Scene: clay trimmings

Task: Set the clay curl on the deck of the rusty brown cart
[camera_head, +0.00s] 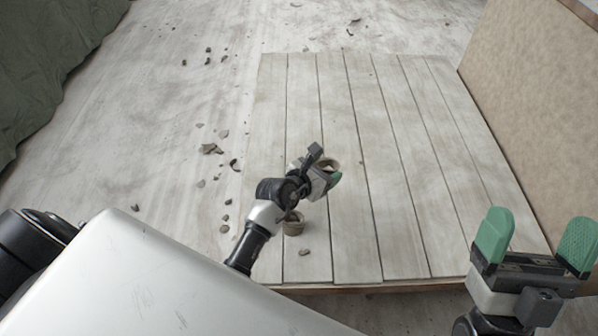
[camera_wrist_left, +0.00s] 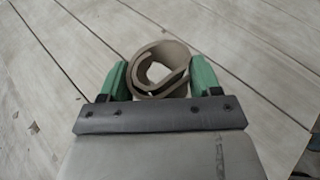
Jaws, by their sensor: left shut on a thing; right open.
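My left gripper (camera_head: 326,176) is shut on a clay curl (camera_head: 331,164), above the pale plank boards. In the left wrist view the clay curl (camera_wrist_left: 162,55) is a grey-brown rolled strip with an open middle, between the two green fingers of the left gripper (camera_wrist_left: 160,82). A second, similar curl (camera_head: 294,224) stands on the planks just below the left gripper in the head view. My right gripper (camera_head: 535,245) is open and empty at the lower right, its green fingers wide apart. I see no rusty brown cart in either view.
The pale plank surface (camera_head: 400,150) is mostly clear to the right. A small clay chip (camera_head: 304,252) lies near its front edge. Several clay scraps (camera_head: 210,149) lie on the floor to the left. A tan panel (camera_head: 540,100) stands at right; dark green cloth (camera_head: 45,60) hangs at left.

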